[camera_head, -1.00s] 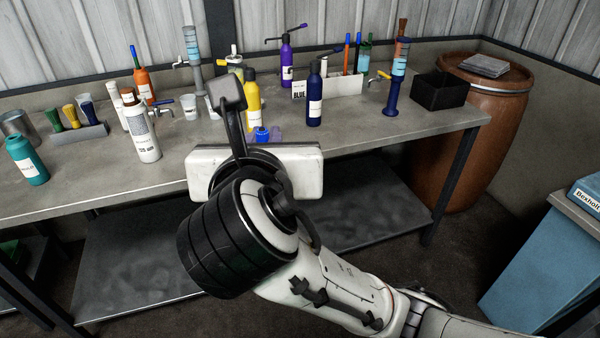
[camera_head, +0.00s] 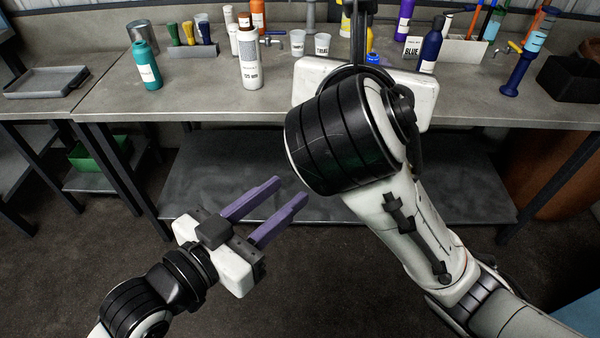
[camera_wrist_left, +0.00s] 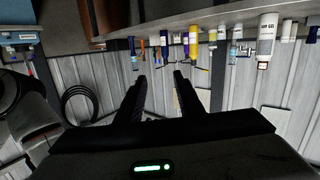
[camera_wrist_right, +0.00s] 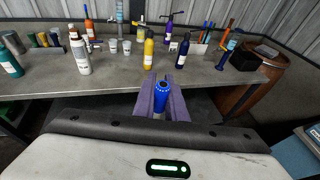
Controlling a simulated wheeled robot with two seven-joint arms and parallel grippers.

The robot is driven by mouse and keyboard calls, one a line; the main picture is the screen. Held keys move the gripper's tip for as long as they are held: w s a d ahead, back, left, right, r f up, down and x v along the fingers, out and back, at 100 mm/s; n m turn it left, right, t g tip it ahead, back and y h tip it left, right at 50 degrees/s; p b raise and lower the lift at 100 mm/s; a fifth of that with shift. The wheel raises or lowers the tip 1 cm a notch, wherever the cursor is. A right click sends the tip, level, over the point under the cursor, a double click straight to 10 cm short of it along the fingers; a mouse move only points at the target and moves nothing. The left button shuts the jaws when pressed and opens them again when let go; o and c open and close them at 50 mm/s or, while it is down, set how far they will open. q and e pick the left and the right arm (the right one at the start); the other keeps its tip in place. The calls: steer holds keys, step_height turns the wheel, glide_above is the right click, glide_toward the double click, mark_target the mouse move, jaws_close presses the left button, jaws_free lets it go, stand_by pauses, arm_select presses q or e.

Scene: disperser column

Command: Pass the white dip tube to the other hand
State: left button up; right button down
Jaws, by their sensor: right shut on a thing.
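My right gripper (camera_wrist_right: 160,90), with purple fingers, is shut on a blue-topped piece (camera_wrist_right: 160,86) with a dark round opening on top. A pale part shows below it between the fingers; I cannot tell whether this is the white dip tube. In the head view my own right wrist hides most of that gripper, and only a bit of the blue top (camera_head: 374,58) shows. My left gripper (camera_head: 290,190) is open and empty, low in front of the bench and left of my right wrist. Its open fingers also show in the left wrist view (camera_wrist_left: 160,80). No separate white tube is visible.
The bench (camera_head: 210,92) carries a white bottle (camera_head: 250,62), a teal bottle (camera_head: 146,66), labelled cups (camera_head: 322,44) and a dark blue bottle (camera_head: 431,46). A grey tray (camera_head: 46,82) lies at the left. A black bin (camera_head: 572,80) stands at the right. Open floor lies in front.

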arm_select(q)
steer(key=s+d+r+m+h, duration=0.3)
steer(key=r, duration=0.6)
steer(key=shift+g, duration=0.4)
steer(key=x, duration=1.2)
steer(key=shift+d+f, duration=0.1)
steer(key=shift+d, duration=0.1)
steer(key=shift+s, duration=0.1)
jaws_close()
arm_select(e)
steer(key=c, duration=1.7)
jaws_free()
